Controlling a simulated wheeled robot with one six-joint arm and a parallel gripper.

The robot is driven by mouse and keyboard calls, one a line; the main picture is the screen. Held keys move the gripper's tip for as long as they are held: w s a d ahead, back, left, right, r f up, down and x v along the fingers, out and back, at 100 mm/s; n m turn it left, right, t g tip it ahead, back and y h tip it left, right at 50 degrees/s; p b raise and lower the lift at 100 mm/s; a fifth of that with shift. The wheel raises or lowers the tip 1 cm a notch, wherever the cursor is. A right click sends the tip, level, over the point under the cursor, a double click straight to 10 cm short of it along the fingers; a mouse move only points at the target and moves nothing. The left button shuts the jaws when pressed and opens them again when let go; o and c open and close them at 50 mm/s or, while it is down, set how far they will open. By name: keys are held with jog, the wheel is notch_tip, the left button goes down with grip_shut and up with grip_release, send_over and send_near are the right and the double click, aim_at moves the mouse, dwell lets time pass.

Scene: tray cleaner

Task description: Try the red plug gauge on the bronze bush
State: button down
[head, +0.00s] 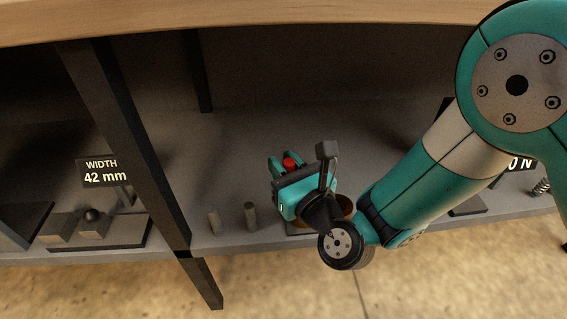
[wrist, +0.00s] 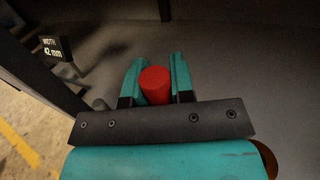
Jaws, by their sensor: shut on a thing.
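My gripper (head: 287,161) is shut on the red plug gauge (head: 289,163), whose red end shows between the teal fingers. In the wrist view the red gauge (wrist: 155,85) sits between both fingertips (wrist: 155,80). A round bronze-brown rim, which looks like the bronze bush (head: 346,204), shows in part behind my wrist, near the shelf's front edge. A bit of it also shows at the right edge of the wrist view (wrist: 268,158). The gauge is apart from it. My wrist hides most of the bush, so its bore cannot be seen.
Two grey pegs (head: 250,216) stand on the shelf (head: 225,170) left of my gripper. A dark upright post (head: 125,150) stands further left, beside a "WIDTH 42 mm" sign (head: 102,173) and a block fixture (head: 100,232). A wooden top (head: 200,22) overhangs the shelf. The shelf's middle is clear.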

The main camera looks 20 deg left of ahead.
jog(key=shift+r+p, duration=0.4)
jog(key=shift+p, duration=0.75)
jog(key=shift+w, duration=0.1)
jog(key=shift+w+d+p, duration=0.35)
jog(key=shift+w+p, duration=0.25)
jog(key=shift+p, duration=0.15)
jog(key=shift+f, duration=0.1)
jog(key=shift+w+d+m+h, duration=0.25)
jog(key=shift+w+m+h, duration=0.05)
jog(key=shift+w, duration=0.1)
jog(key=w+d+f+m+t+h, duration=0.1)
jog(key=w+d+f, duration=0.2)
jog(key=w+d, duration=0.2)
jog(key=shift+w+f, duration=0.2)
jog(key=shift+w, duration=0.25)
